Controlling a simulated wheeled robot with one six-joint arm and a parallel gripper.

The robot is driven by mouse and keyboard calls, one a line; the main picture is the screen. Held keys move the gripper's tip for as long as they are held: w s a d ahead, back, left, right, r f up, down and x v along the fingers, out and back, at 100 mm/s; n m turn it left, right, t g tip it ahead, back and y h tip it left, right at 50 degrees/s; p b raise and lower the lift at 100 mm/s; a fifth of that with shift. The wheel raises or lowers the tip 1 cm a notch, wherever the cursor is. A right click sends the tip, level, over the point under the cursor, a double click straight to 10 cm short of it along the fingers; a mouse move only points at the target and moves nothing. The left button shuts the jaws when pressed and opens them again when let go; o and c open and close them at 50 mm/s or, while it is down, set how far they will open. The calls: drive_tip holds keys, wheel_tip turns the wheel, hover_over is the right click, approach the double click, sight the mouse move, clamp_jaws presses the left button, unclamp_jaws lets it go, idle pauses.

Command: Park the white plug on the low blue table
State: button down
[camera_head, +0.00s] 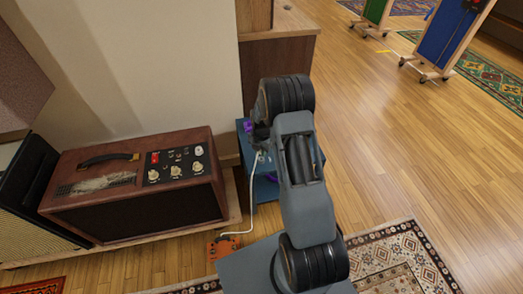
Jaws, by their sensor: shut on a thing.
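The low blue table (264,191) stands behind my arm, between the brown amp and the wooden cabinet. My arm covers its right part. My gripper (259,146) is over the table, partly hidden by my wrist. It is shut on the white plug (261,156), of which only a small pale part shows. A white cable (252,205) hangs from the plug down to an orange pedal box (222,248) on the floor. I cannot tell the plug's exact height above the tabletop.
Purple items (243,126) show at the table. The brown amp (140,185) stands on a wooden platform at the left. A wooden cabinet (275,65) stands behind. Patterned rug (400,255) lies at the front. Wheeled panels (450,35) stand far right; the wood floor between is clear.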

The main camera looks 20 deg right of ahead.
drive_tip(key=shift+f+b, duration=1.2)
drive_tip(key=shift+f, duration=0.55)
idle(1.2)
drive_tip(key=c, duration=0.9)
unclamp_jaws()
drive_tip(key=shift+r, duration=0.1)
wheel_tip(320, 180, up, 14)
drive_tip(key=p, duration=0.4)
drive_tip(key=shift+f, duration=0.2)
